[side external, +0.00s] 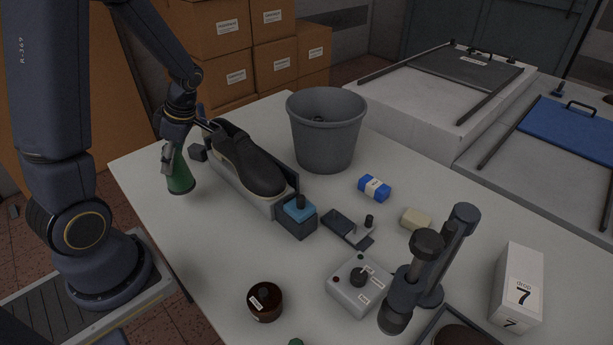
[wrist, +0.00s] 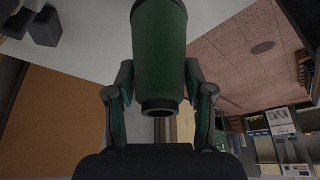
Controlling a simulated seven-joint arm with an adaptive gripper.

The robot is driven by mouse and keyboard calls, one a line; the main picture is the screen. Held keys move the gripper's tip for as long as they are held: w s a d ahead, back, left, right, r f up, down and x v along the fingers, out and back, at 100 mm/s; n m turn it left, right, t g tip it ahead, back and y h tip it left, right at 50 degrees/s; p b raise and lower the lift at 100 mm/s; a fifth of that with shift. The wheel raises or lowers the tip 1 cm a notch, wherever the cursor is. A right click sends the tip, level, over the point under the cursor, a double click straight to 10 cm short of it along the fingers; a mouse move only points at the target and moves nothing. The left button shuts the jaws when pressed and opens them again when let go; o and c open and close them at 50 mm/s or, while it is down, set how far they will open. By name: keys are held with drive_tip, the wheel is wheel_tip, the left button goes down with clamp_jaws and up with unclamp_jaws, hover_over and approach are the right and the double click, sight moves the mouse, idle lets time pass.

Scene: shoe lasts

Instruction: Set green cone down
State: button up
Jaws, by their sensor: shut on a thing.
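The green cone (side external: 180,178) is in the side external view, near the left edge of the white table (side external: 150,165). My gripper (side external: 170,157) is shut on its upper, narrow part, with a finger on each side. The cone looks close to upright, wide end down. I cannot tell whether its base touches the tabletop or hangs slightly above it. In the wrist view the cone (wrist: 160,50) fills the middle between my fingers (wrist: 160,90), its narrow dark end toward the camera. Its far end is cut off by the frame's top.
A grey bucket (side external: 326,135) stands behind. A brown round jar (side external: 265,302) and a grey control box (side external: 358,285) are nearer the front.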

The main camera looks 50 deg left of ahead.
sight(183, 171)
drive_tip(key=shift+w+a+f, duration=0.15)
drive_tip(key=shift+w+f, duration=0.1)
drive_tip(key=shift+f, duration=0.65)
drive_tip(key=shift+w+a+f, duration=0.2)
drive_tip(key=shift+w+f, duration=0.1)
drive_tip(key=shift+f, duration=0.6)
drive_tip(key=shift+w+a+f, duration=0.15)
drive_tip(key=shift+w+f, duration=0.1)
drive_tip(key=shift+f, duration=0.65)
drive_tip(key=shift+f, duration=0.1)
drive_tip(key=o, duration=1.3)
